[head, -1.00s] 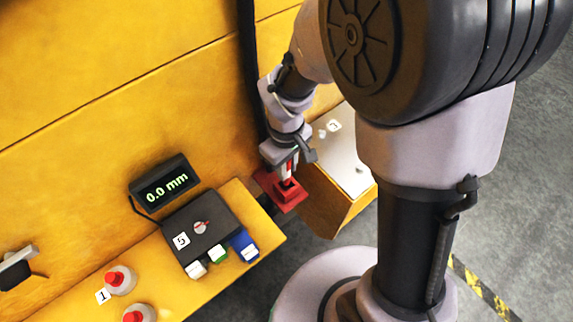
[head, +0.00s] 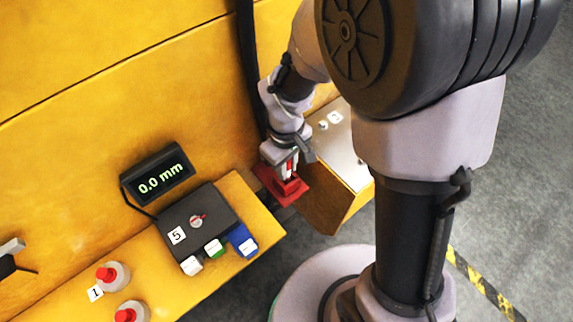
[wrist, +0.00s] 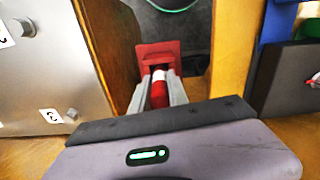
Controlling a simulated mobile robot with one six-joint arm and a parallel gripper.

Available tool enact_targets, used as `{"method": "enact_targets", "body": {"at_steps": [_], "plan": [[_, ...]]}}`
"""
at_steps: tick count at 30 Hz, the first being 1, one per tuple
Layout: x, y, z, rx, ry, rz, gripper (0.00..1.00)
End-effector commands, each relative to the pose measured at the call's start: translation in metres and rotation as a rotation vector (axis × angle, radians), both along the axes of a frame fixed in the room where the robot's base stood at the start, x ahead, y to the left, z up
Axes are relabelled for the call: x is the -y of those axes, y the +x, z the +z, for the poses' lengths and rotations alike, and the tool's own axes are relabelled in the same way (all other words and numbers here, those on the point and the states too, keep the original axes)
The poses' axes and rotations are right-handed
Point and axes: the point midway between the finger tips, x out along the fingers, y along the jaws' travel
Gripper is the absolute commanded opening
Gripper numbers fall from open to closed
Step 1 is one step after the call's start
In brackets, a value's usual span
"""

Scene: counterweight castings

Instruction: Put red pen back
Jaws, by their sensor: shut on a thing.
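My gripper (head: 289,170) is shut on the red pen, low over the red holder (head: 292,190). In the wrist view the red pen (wrist: 159,92) stands between the two grey fingers (wrist: 160,88), with a pale band near its far end. That end meets the square collar of the red holder (wrist: 148,50). How deep the pen sits in the collar is hidden.
A yellow ledge carries a black box (head: 197,222) with a red-marked knob, a 0.0 mm display (head: 158,179) and red buttons (head: 107,274). A metal-topped yellow box (head: 340,150) stands close right of the holder. A dark gap lies below.

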Motion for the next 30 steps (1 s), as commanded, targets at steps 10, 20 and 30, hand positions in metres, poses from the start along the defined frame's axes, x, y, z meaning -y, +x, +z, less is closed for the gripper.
{"method": "enact_targets", "body": {"at_steps": [10, 20, 30], "plan": [[0.0000, 0.0000, 0.0003, 0.000, 0.000, 0.000, 0.00], [0.0000, 0.0000, -0.0017, 0.000, 0.000, 0.000, 0.00], [0.0000, 0.0000, -0.0060, 0.000, 0.000, 0.000, 0.00]]}}
